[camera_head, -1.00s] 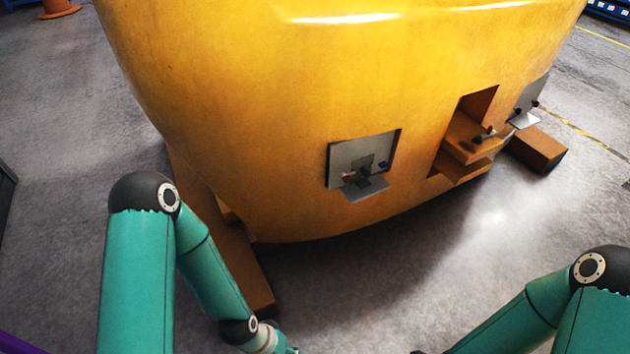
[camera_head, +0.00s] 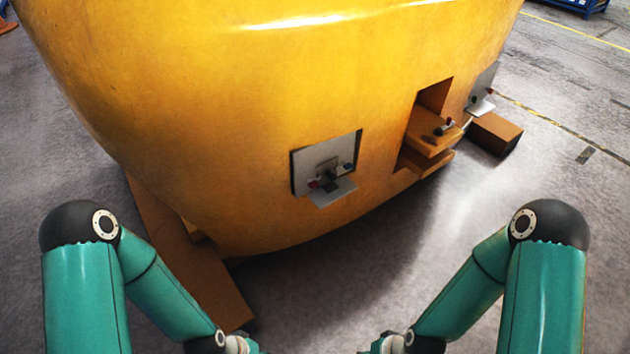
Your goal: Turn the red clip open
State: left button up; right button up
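A small red clip (camera_head: 313,184) sits at the lower left of a grey metal plate (camera_head: 304,164) set into the front of the yellow casting (camera_head: 210,120). A dark part (camera_head: 329,179) is beside it in the middle, and a small blue piece (camera_head: 349,167) is to the right. The clip is too small to tell which way it is turned. My left and right forearms come in at the bottom corners and reach inward. Only wrist parts show at the bottom edge, well below the plate. The fingers of both grippers are out of the frame.
To the right, the casting has a recess with an orange ledge (camera_head: 428,138) carrying a small lever. Another grey plate (camera_head: 484,86) stands beyond it. Brown support blocks (camera_head: 494,134) lie under the casting. The grey floor (camera_head: 500,180) is clear at the right.

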aim_at(312, 184)
jog(key=i, duration=0.85)
